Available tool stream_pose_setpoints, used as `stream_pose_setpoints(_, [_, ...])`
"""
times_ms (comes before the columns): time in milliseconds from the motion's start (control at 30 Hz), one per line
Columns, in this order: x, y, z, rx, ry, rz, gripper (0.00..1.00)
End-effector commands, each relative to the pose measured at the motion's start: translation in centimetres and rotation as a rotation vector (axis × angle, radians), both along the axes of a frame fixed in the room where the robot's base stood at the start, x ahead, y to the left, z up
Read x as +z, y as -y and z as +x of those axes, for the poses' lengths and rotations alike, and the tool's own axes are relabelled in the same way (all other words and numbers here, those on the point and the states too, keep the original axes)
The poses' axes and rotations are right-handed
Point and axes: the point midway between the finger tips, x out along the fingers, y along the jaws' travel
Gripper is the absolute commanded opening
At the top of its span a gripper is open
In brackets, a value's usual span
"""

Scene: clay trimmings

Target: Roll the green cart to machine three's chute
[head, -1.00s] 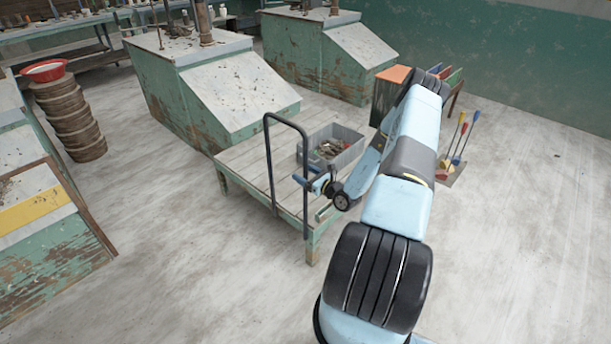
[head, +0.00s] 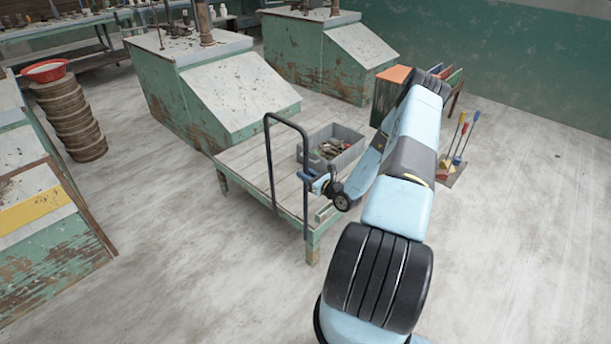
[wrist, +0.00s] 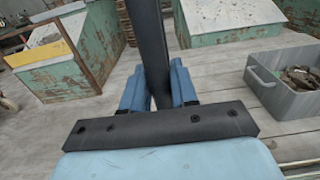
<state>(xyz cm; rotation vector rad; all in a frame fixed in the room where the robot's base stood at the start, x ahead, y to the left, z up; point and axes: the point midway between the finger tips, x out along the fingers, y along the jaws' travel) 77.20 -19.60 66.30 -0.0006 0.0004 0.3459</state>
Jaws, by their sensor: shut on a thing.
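The green cart (head: 245,167) is a low flatbed with a grey plank deck, worn green sides and a dark tubular push handle (head: 270,150) at its near side. My gripper (head: 308,180) is shut on an upright of that handle; the wrist view shows the blue fingers (wrist: 159,88) on both sides of the dark bar (wrist: 148,40). A grey bin (head: 347,150) of scraps rides on the deck and also shows in the wrist view (wrist: 290,98). Two green machines with sloped pale chutes stand behind the cart, a nearer one (head: 240,95) and a farther one (head: 362,50). I cannot read any machine numbers.
A stack of brown round pieces (head: 75,120) with a red bowl (head: 44,70) on top stands at left. A machine with a yellow stripe (head: 35,210) is at the left edge. Brooms (head: 460,145) and an orange-topped box (head: 393,76) stand at right. Floor is open in front and at right.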

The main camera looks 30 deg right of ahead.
Motion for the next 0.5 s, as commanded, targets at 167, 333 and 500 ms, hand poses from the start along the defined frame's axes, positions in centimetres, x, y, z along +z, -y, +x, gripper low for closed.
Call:
stream_pose_setpoints(167, [-0.1,-1.6,-0.5,0.006,-0.002,0.003,0.0])
stream_pose_setpoints(333, [-0.1,-2.9,-1.0,0.007,-0.004,0.004,0.0])
stream_pose_setpoints(500, [0.0,-4.1,-1.5,0.005,-0.001,0.004,0.0])
